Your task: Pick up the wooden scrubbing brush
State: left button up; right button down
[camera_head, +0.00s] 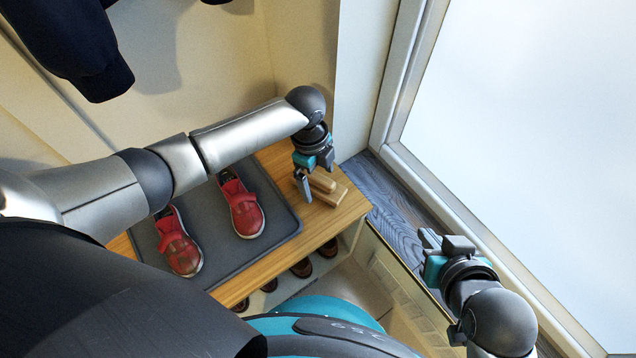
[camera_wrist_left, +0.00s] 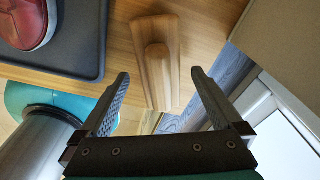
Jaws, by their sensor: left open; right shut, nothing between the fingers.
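The wooden scrubbing brush (camera_head: 327,188) lies on the wooden bench top near its right end. It is pale wood with a raised grip along its top. In the left wrist view the brush (camera_wrist_left: 160,65) lies beyond and between the two fingers, apart from both. My left gripper (camera_head: 307,183) is open and empty, just above and to the left of the brush, hiding a small part of it. Its fingers (camera_wrist_left: 158,95) also show in the left wrist view. My right gripper (camera_head: 432,241) is shut and empty, off to the right in front of the window.
A grey tray (camera_head: 215,240) with a pair of red shoes (camera_head: 243,205) sits left of the brush. The bench top (camera_head: 348,207) ends just right of the brush. A wall stands behind, a window (camera_head: 540,130) to the right. Brown shoes (camera_head: 302,268) are in the cubbies below.

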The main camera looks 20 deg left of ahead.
pick_arm(q)
jog(key=shift+f, duration=0.25)
dwell(0.4)
grip_shut()
dwell(0.9)
jog(key=shift+r, duration=0.2)
